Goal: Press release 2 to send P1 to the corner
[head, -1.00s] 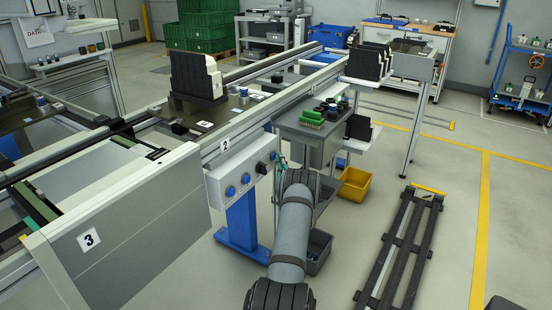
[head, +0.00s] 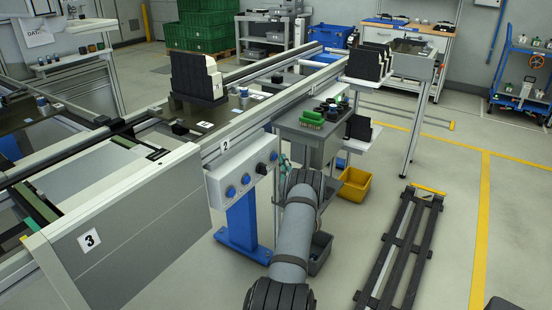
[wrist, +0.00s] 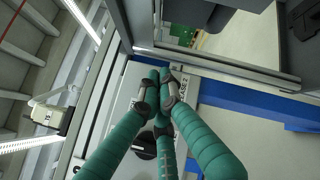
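A light grey control box (head: 240,172) hangs on the line's side below the label 2 (head: 226,145). It has round blue buttons (head: 231,191) and darker round controls (head: 261,168) toward its right end. My gripper (head: 283,160) is just right of the box, partly hidden by my arm. In the wrist view my gripper (wrist: 163,80) has its teal fingers drawn together at the tips, with nothing seen between them. The tips are over the panel's end; contact cannot be told. A dark plate (head: 183,116) on the line carries a black-and-white stack (head: 197,76); its small label is unreadable.
A side table (head: 300,122) with green and black parts stands right of the box. A yellow bin (head: 354,184) and a dark rack (head: 405,245) are on the floor. A panel marked 3 (head: 140,225) is at front left. Floor at the right is mostly clear.

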